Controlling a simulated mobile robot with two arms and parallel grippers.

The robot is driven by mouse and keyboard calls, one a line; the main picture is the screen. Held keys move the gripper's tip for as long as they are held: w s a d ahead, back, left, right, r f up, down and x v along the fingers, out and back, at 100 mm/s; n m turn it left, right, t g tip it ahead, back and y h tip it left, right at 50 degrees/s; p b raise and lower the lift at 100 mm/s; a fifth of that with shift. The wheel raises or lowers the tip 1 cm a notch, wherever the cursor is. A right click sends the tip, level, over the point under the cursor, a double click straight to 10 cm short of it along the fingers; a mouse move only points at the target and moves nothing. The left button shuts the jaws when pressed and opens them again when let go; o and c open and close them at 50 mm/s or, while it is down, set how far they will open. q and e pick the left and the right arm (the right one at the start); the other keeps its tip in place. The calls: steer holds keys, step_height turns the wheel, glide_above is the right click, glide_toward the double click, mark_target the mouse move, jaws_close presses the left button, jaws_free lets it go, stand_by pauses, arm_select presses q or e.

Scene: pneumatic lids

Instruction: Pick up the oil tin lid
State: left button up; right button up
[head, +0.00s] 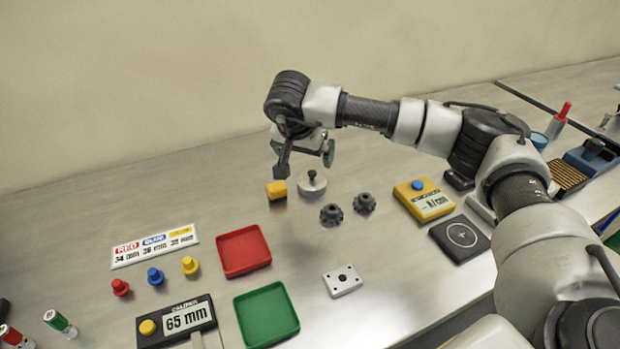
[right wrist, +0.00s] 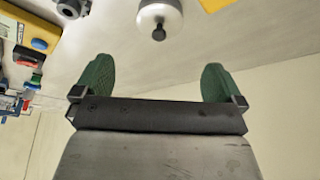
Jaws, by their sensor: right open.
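What looks like the oil tin lid is a round pale grey disc with a dark knob (head: 312,188), lying on the bench towards the back. It also shows in the right wrist view as a pale round lid (right wrist: 160,14), knob towards me. My right gripper (head: 305,160) is just above and behind the lid, with its fingers spread wide. In the right wrist view the two green-padded fingers (right wrist: 157,82) are empty, and the lid is beyond their tips, roughly centred between them. My left gripper is not in view.
A yellow block (head: 276,190) stands close to the lid's left. Two dark knobbed parts (head: 331,215) are in front and to its right. A red tray (head: 243,250), a green tray (head: 266,315) and a yellow gauge (head: 424,201) lie further out.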

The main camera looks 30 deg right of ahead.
mark_target(311, 173)
steer(key=x, duration=0.4)
steer(key=shift+f+p, duration=0.25)
steer(key=shift+p, duration=0.05)
steer(key=p+x, duration=0.1)
steer(key=x, duration=0.4)
steer(key=shift+d+f, duration=0.1)
steer(key=shift+d, duration=0.05)
steer(key=c, duration=0.9)
